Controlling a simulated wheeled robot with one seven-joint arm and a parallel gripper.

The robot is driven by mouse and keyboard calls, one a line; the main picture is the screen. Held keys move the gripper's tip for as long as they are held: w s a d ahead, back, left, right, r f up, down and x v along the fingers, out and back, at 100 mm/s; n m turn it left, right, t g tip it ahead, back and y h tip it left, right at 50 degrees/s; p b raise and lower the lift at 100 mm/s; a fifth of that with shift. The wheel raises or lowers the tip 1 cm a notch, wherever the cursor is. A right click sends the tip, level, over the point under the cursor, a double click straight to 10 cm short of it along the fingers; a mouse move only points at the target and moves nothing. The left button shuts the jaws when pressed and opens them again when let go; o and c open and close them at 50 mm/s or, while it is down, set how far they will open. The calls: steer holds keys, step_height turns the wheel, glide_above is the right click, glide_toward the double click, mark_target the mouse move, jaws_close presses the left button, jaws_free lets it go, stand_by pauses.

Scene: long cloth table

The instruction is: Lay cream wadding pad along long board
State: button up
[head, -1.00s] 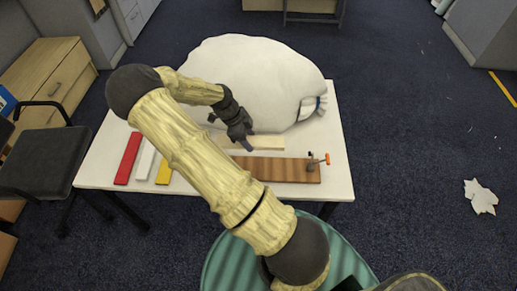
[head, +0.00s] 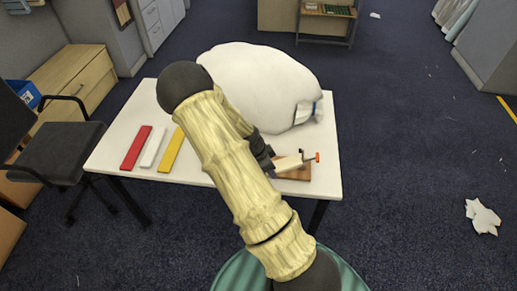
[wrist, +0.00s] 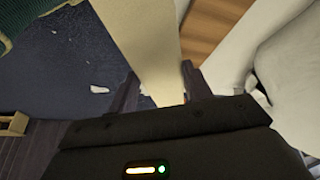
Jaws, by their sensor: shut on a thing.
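My gripper (wrist: 158,74) is shut on the cream wadding pad (wrist: 147,35), one finger on each side of it. In the head view the cream pad (head: 290,162) shows just right of my gripper, over the long board's right part. Most of the brown wooden board (head: 296,175) is hidden behind my arm. In the wrist view the board (wrist: 204,32) shows beside the pad, lower down. The pad looks raised off the board, but I cannot tell by how much. A clamp with an orange end (head: 317,157) stands at the board's right end.
A large white sack (head: 262,85) fills the back of the white table (head: 110,158). Red (head: 136,148), white (head: 154,148) and yellow (head: 171,150) strips lie at the left. A black chair (head: 60,150) stands beyond the table's left edge.

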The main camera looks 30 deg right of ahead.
steer(key=n, duration=0.1)
steer(key=f+n+t, duration=0.1)
steer(key=shift+s+a+f+n, duration=0.1)
steer(key=shift+s+f+n, duration=0.15)
steer(key=shift+s+n, duration=0.05)
steer(key=w+a+f+n+t+y+b, duration=0.1)
steer(key=a+f+n+t+y, duration=0.1)
steer(key=a+n, duration=0.5)
steer(key=w+a+f+n+t+y+b, duration=0.1)
steer(key=a+f+n, duration=0.3)
steer(key=a+n, duration=0.4)
steer(key=shift+f+n+t+y+b, duration=0.3)
steer(key=shift+f+n+t+y, duration=0.1)
steer(key=shift+n+y, duration=0.35)
steer(key=shift+w+a, duration=0.2)
steer(key=shift+w, duration=0.05)
